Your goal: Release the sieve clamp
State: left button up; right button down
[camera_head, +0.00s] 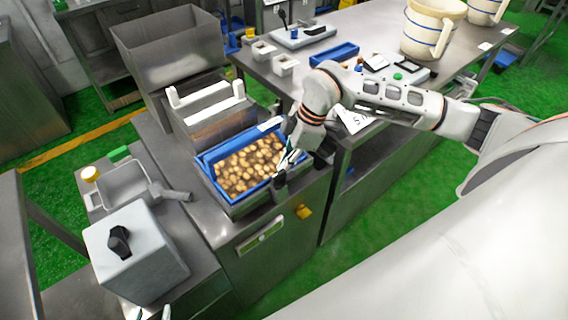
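A blue-rimmed sieve tray (207,166) full of small round tan pieces (245,165) sits on a steel machine. My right gripper (301,171) is at the tray's right front corner, its dark fingers spread apart. A small pale and green part shows beside its fingers; I cannot tell whether they touch it. No clamp can be made out clearly; it may be hidden by the gripper. Only the tips of what looks like my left gripper (150,313) show at the bottom edge, in front of the grey box; their opening is unclear.
A steel hopper (175,50) and white-handled frame (205,98) stand behind the tray. A grey box with a black knob (135,255) and a scoop-like pan (125,185) are at left. The table (290,62) behind holds white buckets (430,30) and a blue tray (334,54). A yellow knob (304,211) is on the machine front.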

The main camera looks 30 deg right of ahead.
jog(key=shift+s+d+f, duration=0.1)
jog(key=shift+s+f, duration=0.1)
jog(key=shift+s, duration=0.2)
jog(key=w+v, duration=0.1)
jog(key=v, duration=1.1)
jog(key=shift+r, duration=0.25)
jog(key=shift+s, duration=0.15)
